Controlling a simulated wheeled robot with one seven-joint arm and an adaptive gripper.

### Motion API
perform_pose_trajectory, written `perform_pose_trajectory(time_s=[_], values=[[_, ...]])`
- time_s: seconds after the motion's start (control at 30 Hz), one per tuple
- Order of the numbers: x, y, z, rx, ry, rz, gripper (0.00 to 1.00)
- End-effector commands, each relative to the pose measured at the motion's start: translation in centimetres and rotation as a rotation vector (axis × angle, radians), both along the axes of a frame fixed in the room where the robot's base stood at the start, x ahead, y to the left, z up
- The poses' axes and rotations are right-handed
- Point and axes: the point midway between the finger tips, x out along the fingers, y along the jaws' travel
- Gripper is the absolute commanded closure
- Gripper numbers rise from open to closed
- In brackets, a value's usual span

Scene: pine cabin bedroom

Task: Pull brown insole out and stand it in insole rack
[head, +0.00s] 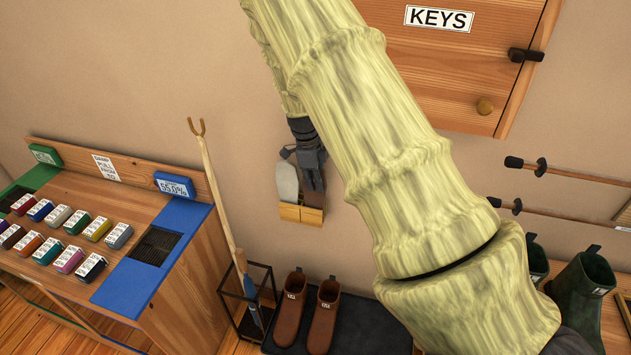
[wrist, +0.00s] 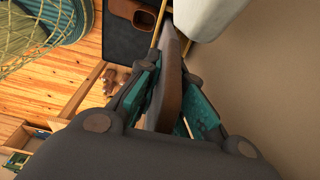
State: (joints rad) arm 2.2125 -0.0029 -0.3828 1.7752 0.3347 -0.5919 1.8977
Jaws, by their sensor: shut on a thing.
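My gripper (head: 310,168) is at the wall just above the small wooden insole rack (head: 290,212). In the wrist view my gripper (wrist: 170,82) has its teal-padded fingers shut on the brown insole (wrist: 172,62), which points away from the camera. In the head view the brown insole (head: 312,199) shows below the fingers at the rack's right part; its lower end is hidden, so I cannot tell how deep it sits. A pale grey insole (head: 287,182) stands upright in the rack's left part. It also shows in the wrist view (wrist: 207,15).
Brown boots (head: 322,318) stand on a dark mat (head: 365,318) below the rack. A stand (head: 245,305) with a long forked stick (head: 215,180) is to the left. A key cabinet (head: 470,75) hangs at upper right. Green boots (head: 583,290) are at right.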

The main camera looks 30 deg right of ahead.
Motion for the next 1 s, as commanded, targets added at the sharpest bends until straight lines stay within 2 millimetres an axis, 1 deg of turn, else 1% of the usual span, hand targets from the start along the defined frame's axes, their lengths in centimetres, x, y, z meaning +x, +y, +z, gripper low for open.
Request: perform_pose_trajectory(time_s=[0.03, 0.07, 0.1, 0.17, 0.2, 0.47, 0.57, 0.63, 0.77, 1.0], values=[[0.0, 0.0, 0.0, 0.0, 0.0, 0.0, 1.0], [0.0, 0.0, 0.0, 0.0, 0.0, 0.0, 0.87], [0.0, 0.0, 0.0, 0.0, 0.0, 0.0, 0.8], [0.0, 0.0, 0.0, 0.0, 0.0, 0.0, 0.69], [0.0, 0.0, 0.0, 0.0, 0.0, 0.0, 0.66], [0.0, 0.0, 0.0, 0.0, 0.0, 0.0, 0.66], [0.0, 0.0, 0.3, 0.0, 0.0, 0.0, 0.66], [0.1, 0.1, 0.8, -0.001, -0.001, 0.0, 0.66], [0.4, 0.2, 2.7, -0.002, -0.002, 0.001, 0.66], [0.9, 0.6, 7.0, -0.001, -0.002, 0.001, 0.66]])
